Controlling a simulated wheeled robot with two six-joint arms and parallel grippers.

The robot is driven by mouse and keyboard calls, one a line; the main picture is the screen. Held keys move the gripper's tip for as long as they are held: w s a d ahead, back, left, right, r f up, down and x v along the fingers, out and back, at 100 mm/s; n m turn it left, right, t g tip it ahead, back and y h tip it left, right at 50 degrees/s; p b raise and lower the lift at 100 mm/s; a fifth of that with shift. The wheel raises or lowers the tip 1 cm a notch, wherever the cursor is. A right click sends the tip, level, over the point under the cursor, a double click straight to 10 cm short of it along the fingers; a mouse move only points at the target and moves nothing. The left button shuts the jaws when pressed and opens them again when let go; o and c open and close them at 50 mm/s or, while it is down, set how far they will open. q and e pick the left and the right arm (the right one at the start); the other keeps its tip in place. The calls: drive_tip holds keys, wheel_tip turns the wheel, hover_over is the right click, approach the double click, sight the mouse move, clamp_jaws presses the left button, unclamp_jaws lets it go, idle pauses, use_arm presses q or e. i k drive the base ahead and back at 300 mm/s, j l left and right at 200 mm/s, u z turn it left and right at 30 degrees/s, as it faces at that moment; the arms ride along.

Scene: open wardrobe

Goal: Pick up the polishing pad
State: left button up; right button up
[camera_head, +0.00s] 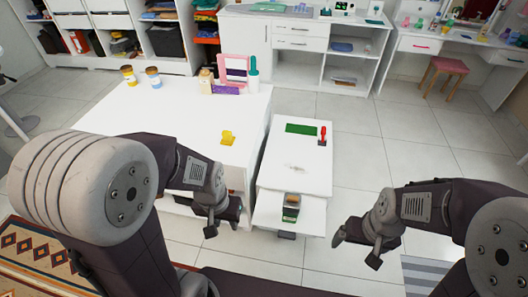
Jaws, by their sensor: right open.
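I cannot tell for certain which thing is the polishing pad. A flat dark green rectangle (302,129) lies on the white cabinet top in the middle. A small green item with a brown top (292,201) sits on the lower white surface at the front of that cabinet. My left gripper (226,220) is to the left of this item, apart from it; its jaw opening is not clear. My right gripper (356,248) is open and empty, over the floor to the right of the cabinet.
A red-handled tool (322,136) is beside the green rectangle. The white table (180,110) at left bears two jars (153,77), a pink frame (234,68), a teal bottle (253,77) and a yellow item (228,137). Floor right of the cabinet is clear. Shelves line the back.

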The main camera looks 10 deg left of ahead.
sight(227, 140)
drive_tip(key=i+j, duration=0.95)
drive_tip(key=i, duration=0.2)
drive_tip(key=j+u, duration=0.05)
